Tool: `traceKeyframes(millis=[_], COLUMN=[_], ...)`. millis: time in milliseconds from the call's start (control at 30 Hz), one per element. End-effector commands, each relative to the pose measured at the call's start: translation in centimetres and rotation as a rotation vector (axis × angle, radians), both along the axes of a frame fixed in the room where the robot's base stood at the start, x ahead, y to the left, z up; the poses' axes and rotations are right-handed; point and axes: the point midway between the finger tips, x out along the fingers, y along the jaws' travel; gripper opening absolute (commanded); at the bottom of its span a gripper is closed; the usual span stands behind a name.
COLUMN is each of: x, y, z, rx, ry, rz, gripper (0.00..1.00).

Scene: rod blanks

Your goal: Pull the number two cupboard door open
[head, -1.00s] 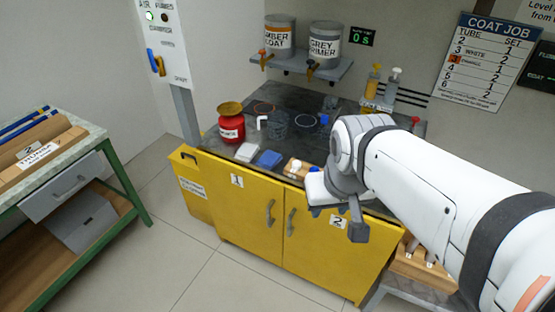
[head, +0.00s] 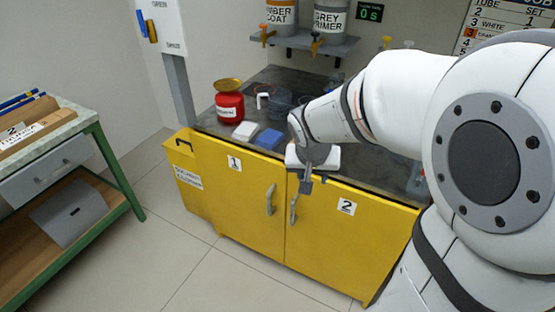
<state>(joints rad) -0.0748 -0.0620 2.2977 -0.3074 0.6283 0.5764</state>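The number two cupboard door (head: 345,250) is the right yellow door of the cupboard and looks shut. Its grey upright handle (head: 294,209) is near the door's left edge. My gripper (head: 305,190) is just above and right of the handle's top, seen partly from behind. I cannot tell whether its fingers touch the handle or how far apart they are. The number one door (head: 240,200) is to the left, also shut, with its own handle (head: 270,199).
On the dark worktop (head: 300,85) are a red can (head: 229,107), a white block (head: 245,130) and a blue block (head: 269,138). A green-framed bench (head: 105,160) stands far left. The floor (head: 215,280) in front is clear.

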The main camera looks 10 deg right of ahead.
Motion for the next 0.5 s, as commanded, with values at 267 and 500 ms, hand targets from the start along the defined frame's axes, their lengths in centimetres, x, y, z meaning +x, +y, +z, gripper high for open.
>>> traceKeyframes(millis=[267, 500], x=[8.2, 10.9], y=[1.5, 2.5], z=[-16.7, -22.2], rx=[0.016, 0.042], ry=[-0.047, -0.069], rz=[-0.103, -0.140], gripper=[0.38, 0.38])
